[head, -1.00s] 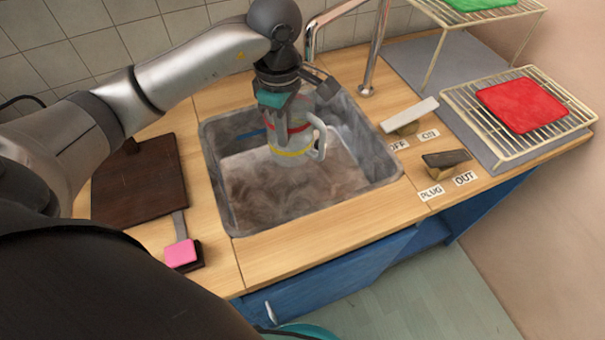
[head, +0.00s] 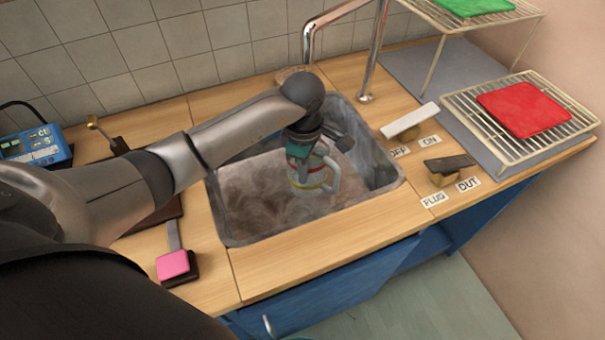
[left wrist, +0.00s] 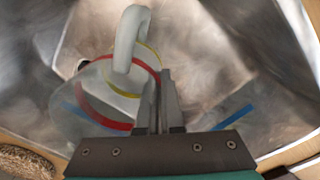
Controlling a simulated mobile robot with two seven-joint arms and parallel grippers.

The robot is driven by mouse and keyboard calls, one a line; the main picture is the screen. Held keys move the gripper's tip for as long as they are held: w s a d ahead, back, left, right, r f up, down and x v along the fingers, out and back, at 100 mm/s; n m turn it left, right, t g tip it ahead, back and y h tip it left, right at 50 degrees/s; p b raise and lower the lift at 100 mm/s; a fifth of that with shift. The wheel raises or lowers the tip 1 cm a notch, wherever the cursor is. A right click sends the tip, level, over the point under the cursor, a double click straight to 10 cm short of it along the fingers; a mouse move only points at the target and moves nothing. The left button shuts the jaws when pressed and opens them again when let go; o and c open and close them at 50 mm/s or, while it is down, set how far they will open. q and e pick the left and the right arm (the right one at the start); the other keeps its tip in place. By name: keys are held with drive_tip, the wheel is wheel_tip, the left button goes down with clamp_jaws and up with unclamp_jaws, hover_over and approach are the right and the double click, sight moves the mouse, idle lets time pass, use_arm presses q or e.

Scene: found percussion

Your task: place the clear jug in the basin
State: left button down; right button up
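The clear jug (head: 309,178), with red and yellow bands and a pale handle, is upright inside the grey basin (head: 224,215), toward its right side. I cannot tell for sure whether its base touches the basin floor. My left gripper (head: 301,152) is above the jug, pointing down at its rim. In the left wrist view the jug (left wrist: 72,112) lies left of the fingers (left wrist: 162,100), which are close together on its wall near the handle. The gripper hides part of the rim. My right gripper is not in view.
A tap (head: 372,60) stands behind the basin. To its right are a white lever (head: 410,119), a dark lever (head: 449,163) and a wire rack (head: 470,112) with a red cloth (head: 523,109). A pink pad (head: 173,265) is at the front left.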

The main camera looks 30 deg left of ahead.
use_arm(q)
drive_tip(key=shift+s+a+f, duration=0.15)
drive_tip(key=shift+f, duration=0.3)
drive_tip(key=shift+f, duration=0.15)
drive_tip(key=c, duration=1.1)
unclamp_jaws()
wheel_tip(320, 180, up, 8)
drive_tip(key=shift+f+p, duration=0.1)
drive_tip(key=shift+p, duration=0.6)
